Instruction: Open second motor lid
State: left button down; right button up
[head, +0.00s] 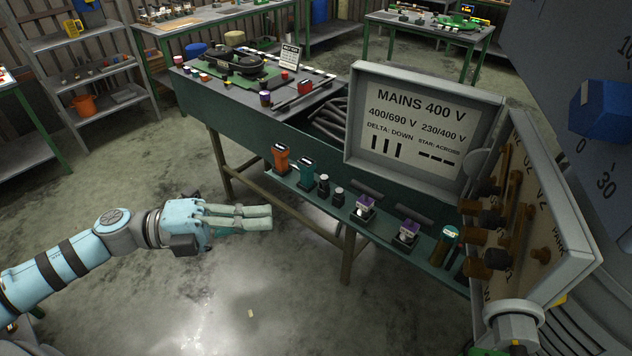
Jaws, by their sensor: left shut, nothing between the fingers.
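A grey motor lid (355,145) with a raised rim stands upright at centre right, its inner side facing me. It bears a label reading MAINS 400 V. It stands open beside the terminal box (572,215) at the right, whose brass studs and lettering are exposed. Which motor this is, I cannot tell. My left gripper (268,217) is shut and empty, over the floor left of the bench shelf and well apart from the lid. My right gripper is not in view.
A green bench (195,92) runs behind the lid, with a shelf (335,215) holding several small tools and parts. A blue knob (602,108) on a grey dial panel is at the upper right.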

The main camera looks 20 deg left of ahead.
pick_arm(q)
jog(key=w+d+b, duration=0.4)
jog(key=w+d, duration=0.3)
jog(key=w, duration=0.1)
jog(key=shift+w+f, duration=0.3)
jog(key=shift+f, duration=0.15)
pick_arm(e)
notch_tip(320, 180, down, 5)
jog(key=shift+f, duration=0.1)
pick_arm(q)
jog(key=shift+d, duration=0.1)
